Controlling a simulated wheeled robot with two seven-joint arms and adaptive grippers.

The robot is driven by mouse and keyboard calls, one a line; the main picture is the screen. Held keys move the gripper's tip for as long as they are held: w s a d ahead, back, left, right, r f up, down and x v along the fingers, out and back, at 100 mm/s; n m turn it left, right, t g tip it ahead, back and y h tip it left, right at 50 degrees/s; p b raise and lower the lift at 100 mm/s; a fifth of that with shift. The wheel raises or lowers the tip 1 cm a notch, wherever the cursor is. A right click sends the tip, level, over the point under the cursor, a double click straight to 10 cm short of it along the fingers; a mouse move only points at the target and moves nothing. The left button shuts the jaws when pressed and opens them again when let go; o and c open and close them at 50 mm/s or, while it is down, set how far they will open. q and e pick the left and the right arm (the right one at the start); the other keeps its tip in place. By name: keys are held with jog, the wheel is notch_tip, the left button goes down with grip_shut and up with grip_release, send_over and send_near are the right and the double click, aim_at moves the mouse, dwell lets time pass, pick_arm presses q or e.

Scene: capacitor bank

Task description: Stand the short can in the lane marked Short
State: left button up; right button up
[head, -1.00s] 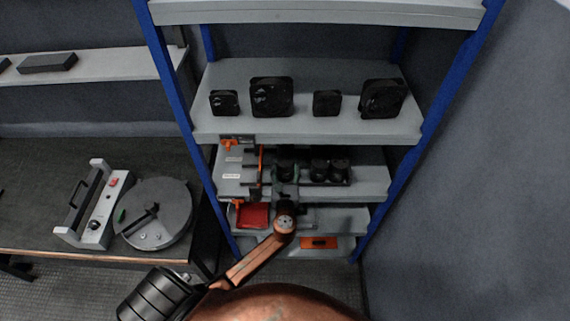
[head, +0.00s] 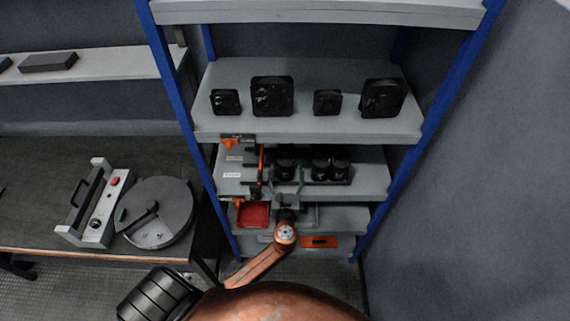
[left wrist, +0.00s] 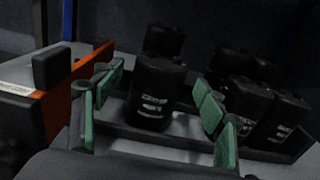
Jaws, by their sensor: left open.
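Black cans with pale print stand in a dark tray (head: 330,182) on the shelf's middle level. The nearest can (left wrist: 152,92) stands upright between and just beyond my left gripper's green pads in the left wrist view; in the head view this can (head: 286,168) is left of the others. I cannot tell which can is the short one. My left gripper (head: 286,185) is open and empty in front of it. Lanes with white labels (head: 232,175) lie left of an orange-edged divider (head: 261,163); the label text is unreadable. My right gripper is out of view.
More cans (left wrist: 245,95) stand right of the gripper. The orange divider (left wrist: 75,85) is close on its left. Black fans (head: 271,97) stand on the shelf above. A red bin (head: 253,215) and an orange-fronted box (head: 319,241) sit below.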

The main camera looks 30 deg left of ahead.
pick_arm(q)
jog(key=v, duration=0.8)
jog(key=shift+d, duration=0.1)
